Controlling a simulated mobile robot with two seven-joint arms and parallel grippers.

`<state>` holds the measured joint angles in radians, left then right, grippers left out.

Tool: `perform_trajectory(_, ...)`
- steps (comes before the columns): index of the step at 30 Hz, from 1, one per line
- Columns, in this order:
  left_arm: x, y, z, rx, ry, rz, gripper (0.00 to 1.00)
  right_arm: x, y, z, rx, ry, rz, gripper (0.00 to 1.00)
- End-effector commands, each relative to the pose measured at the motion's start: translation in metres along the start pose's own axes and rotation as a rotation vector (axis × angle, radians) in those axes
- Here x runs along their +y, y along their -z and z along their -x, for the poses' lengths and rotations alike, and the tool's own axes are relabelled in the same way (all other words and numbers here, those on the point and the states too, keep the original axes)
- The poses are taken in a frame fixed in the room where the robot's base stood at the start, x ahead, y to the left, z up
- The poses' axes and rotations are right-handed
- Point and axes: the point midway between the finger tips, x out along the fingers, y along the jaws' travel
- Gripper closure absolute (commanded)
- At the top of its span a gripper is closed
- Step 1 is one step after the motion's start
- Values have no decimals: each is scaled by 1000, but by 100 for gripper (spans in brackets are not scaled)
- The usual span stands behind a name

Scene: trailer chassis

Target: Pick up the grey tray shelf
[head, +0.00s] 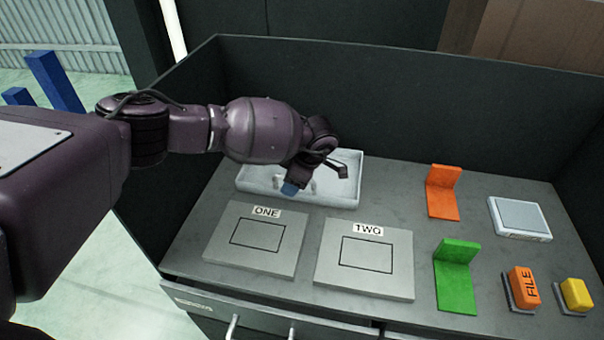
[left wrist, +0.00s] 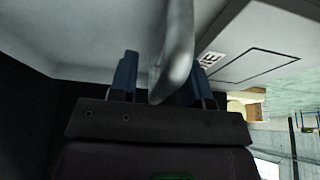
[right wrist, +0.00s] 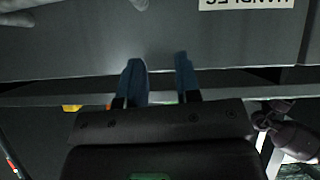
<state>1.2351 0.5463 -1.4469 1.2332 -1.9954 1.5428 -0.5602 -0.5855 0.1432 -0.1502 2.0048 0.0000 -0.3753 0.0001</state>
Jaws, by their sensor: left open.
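The light grey tray shelf (head: 338,204) lies at the back left of the bench top, with low raised walls and small pale shapes inside it. My left gripper (head: 293,187) is low over the tray, its blue fingertips pointing down and partly hiding the tray's inside. In the left wrist view, the left gripper (left wrist: 158,80) is open, with a rounded grey bar (left wrist: 176,45) showing between its blue fingers. Whether they touch it I cannot tell. My right gripper (right wrist: 160,82) is open and empty in front of a grey panel with an upside-down label; the head view does not show it.
Grey plates marked ONE (head: 283,255) and TWO (head: 392,270) lie in front of the tray. To the right are orange (head: 443,200) and green (head: 457,285) brackets, a pale scale-like block (head: 519,217), an orange FILE block (head: 523,287) and a yellow block (head: 575,294). Dark walls enclose the bench's back and sides.

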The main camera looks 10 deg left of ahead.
Motion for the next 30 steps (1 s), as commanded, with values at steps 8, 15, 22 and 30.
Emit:
perform_trajectory(8, 0, 0, -5, 0, -2, -1, 56, 0, -3, 1, -6, -1, -1, 69)
perform_trajectory(15, 0, 0, -5, 0, -2, -1, 93, 0, -5, 3, -10, -2, -1, 69)
perform_trajectory(22, 0, 0, -4, 0, -2, 0, 100, 0, -5, 3, -11, -2, -1, 69)
perform_trajectory(30, 0, 0, -4, 0, -2, 0, 100, 0, -5, 3, -10, -2, -1, 69)
